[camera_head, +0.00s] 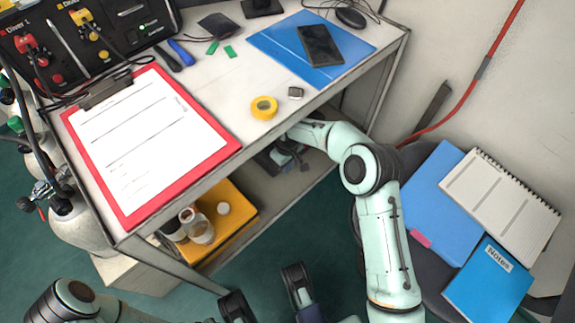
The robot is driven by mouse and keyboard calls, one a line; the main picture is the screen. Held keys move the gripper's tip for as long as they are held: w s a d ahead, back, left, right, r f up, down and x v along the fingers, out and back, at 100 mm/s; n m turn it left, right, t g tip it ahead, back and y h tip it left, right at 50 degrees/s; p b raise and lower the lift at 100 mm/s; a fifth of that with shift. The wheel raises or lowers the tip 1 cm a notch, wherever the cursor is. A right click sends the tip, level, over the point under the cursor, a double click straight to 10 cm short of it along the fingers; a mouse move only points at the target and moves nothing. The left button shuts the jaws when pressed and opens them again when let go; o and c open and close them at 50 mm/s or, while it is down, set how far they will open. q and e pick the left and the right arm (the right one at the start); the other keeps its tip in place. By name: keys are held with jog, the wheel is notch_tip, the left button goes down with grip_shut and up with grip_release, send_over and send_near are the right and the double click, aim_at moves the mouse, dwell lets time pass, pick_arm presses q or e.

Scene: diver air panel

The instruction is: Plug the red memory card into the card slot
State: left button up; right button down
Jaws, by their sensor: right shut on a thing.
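My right gripper (287,158) is reached in under the front edge of the tabletop, above the lower shelf. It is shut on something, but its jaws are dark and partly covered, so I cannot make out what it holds. I see no red memory card in the open. I cannot pick out the card slot for certain; a small grey block (295,92) sits near the table's front edge, and a dark flat device (219,26) lies farther back. My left gripper (262,282) is at the bottom, in front of the table, with its fingers wide apart and nothing visible between them.
The tabletop (217,91) holds a red clipboard (228,141), yellow tape (264,107), green chips (230,52) and a phone (320,45) on a blue folder (275,41). A yellow tray (238,232) with jars stands below. Notebooks (487,285) lie at right; gas cylinders (78,226) stand at left.

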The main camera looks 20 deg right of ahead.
jog(key=shift+w+a, duration=0.25)
jog(key=shift+w, duration=0.35)
dwell(1.1)
jog(key=c, duration=1.1)
grip_release()
jog(key=shift+c, duration=0.2)
